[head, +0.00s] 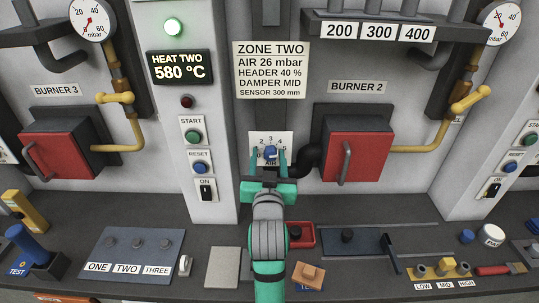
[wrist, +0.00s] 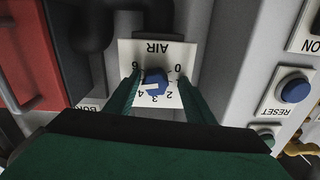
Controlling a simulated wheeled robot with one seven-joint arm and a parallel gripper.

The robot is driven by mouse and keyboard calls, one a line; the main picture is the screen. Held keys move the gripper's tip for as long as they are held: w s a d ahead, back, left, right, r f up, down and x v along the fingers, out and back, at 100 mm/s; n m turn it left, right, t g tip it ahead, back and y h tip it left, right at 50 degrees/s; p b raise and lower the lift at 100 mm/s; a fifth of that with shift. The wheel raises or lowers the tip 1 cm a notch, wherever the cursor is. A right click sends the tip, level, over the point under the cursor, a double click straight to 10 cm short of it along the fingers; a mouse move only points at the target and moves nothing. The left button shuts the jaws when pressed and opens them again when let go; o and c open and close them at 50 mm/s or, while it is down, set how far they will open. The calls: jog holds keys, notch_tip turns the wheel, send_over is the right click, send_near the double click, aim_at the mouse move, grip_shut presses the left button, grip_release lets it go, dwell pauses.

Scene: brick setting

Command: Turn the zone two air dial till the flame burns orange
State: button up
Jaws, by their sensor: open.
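The air dial is a blue knob (head: 270,152) on a white numbered plate (head: 259,139) on the panel below the zone two sign. In the wrist view the fingertips (wrist: 157,90) flank the knob. The zone two sign (head: 271,69) reads AIR 26 mbar. No flame is visible.
The red burner 2 door (head: 356,157) and a black pipe elbow (head: 308,158) are just right of the dial. A white column with START and RESET buttons (head: 200,162) stands to the left. A dark bench below holds a three-switch plate (head: 131,262) and other small parts.

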jog(key=shift+d, duration=0.2)
jog(key=shift+s, duration=0.15)
jog(key=shift+d, duration=0.3)
jog(key=c, duration=1.1)
jog(key=shift+o, duration=0.2)
jog(key=shift+n, duration=0.3)
jog(key=n, duration=0.2)
jog(key=shift+n, duration=0.3)
jog(key=shift+a+n, duration=0.1)
jog(key=shift+n, duration=1.6)
